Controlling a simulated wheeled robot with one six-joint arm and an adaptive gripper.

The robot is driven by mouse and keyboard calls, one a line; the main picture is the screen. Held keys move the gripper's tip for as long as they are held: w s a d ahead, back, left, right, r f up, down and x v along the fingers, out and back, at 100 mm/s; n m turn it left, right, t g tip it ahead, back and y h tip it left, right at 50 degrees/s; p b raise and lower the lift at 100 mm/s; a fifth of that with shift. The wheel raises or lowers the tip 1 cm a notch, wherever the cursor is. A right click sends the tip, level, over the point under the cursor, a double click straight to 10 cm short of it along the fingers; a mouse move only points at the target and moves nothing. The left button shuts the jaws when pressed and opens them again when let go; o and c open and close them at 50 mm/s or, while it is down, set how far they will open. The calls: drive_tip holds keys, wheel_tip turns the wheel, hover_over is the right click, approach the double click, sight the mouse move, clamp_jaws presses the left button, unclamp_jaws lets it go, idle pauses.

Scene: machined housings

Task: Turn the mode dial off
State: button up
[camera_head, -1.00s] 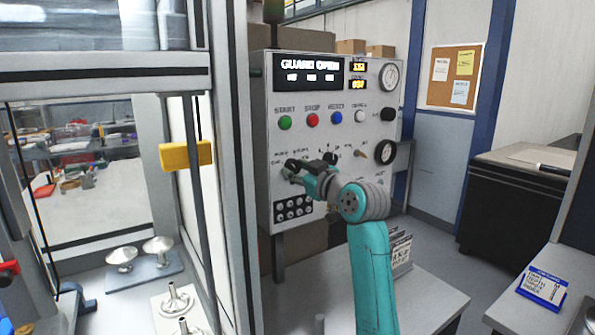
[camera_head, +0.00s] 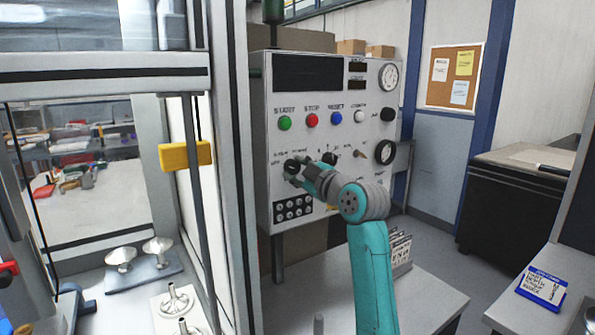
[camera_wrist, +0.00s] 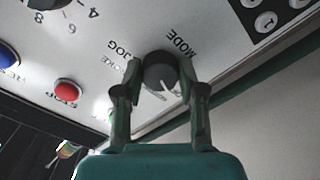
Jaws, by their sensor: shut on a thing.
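The control panel (camera_head: 340,135) stands behind the enclosure frame, its upper display dark. The mode dial (camera_wrist: 160,72) is a round black knob with a white pointer line, below the MODE lettering in the wrist view; JOG is readable beside it. My gripper (camera_wrist: 160,95) is shut on the dial, one finger on each side. In the head view my gripper (camera_head: 292,174) is at the panel's lower left and mostly covers the dial. The pointer slants toward the lower right in the wrist view; its exact label cannot be told.
Green, red, blue and white buttons (camera_head: 311,120) sit in a row above the dial. A black keypad (camera_head: 293,208) is just below it. A yellow block (camera_head: 186,155) on the enclosure frame is to the left. A grey table (camera_head: 400,295) lies below my arm.

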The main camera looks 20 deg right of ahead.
drive_tip(key=o, duration=1.1)
drive_tip(key=shift+o, duration=0.2)
drive_tip(key=v, duration=1.2)
drive_tip(key=shift+s, duration=0.1)
